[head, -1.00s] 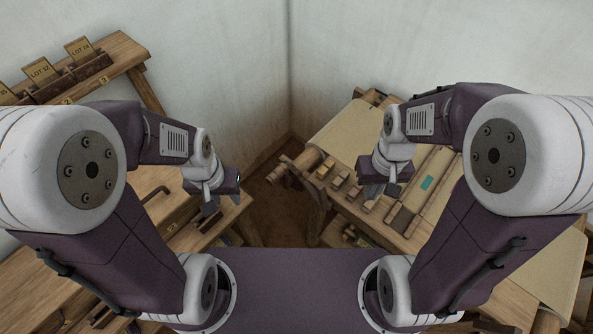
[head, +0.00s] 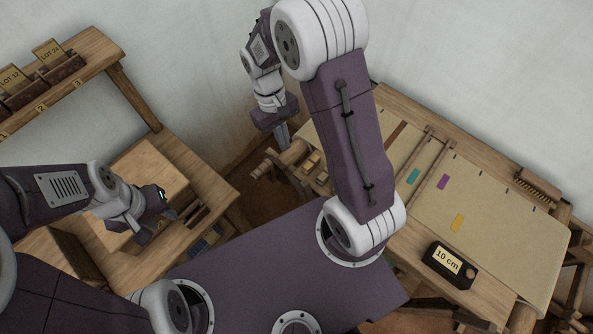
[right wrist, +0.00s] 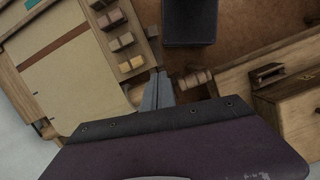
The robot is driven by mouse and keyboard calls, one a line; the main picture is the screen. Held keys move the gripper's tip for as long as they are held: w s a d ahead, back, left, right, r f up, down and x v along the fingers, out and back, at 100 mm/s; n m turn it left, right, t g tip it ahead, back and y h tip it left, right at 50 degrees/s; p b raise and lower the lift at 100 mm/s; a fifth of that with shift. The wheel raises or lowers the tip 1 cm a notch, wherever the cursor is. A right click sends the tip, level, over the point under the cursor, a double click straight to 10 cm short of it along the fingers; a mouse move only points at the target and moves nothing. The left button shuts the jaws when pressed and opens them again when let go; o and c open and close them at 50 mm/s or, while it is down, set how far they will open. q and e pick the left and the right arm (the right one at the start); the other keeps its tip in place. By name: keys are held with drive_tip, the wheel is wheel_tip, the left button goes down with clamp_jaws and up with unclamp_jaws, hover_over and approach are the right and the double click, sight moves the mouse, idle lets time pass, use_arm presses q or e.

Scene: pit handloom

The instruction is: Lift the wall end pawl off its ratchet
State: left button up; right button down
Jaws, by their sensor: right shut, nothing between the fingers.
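The loom (head: 480,290) stands at the right in the head view, with cream cloth (head: 490,215) stretched over it. A wooden roller end (head: 265,171) sticks out at its wall end; it also shows in the right wrist view (right wrist: 196,80). I cannot make out the pawl or its ratchet in either view. My right gripper (head: 283,139) points down just above and beside that roller end. In the right wrist view its fingers (right wrist: 158,88) are together and empty. My left gripper (head: 146,236) hangs over the bench at the left; its jaw opening is unclear.
Small wooden blocks (right wrist: 123,42) line the loom's edge by my right gripper. A black 10 cm block (head: 449,264) sits on the loom's near edge. The bench (head: 215,205) and a shelf with lot cards (head: 50,52) stand left. Walls meet close behind.

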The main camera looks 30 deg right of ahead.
sight(308, 193)
drive_tip(key=s+d+f+p, duration=0.1)
drive_tip(key=s+f, duration=0.5)
drive_tip(key=f, duration=0.3)
drive_tip(key=shift+s+d+f, duration=0.15)
drive_tip(key=shift+s+f, duration=0.05)
drive_tip(key=shift+f, duration=0.15)
drive_tip(key=shift+w, duration=0.1)
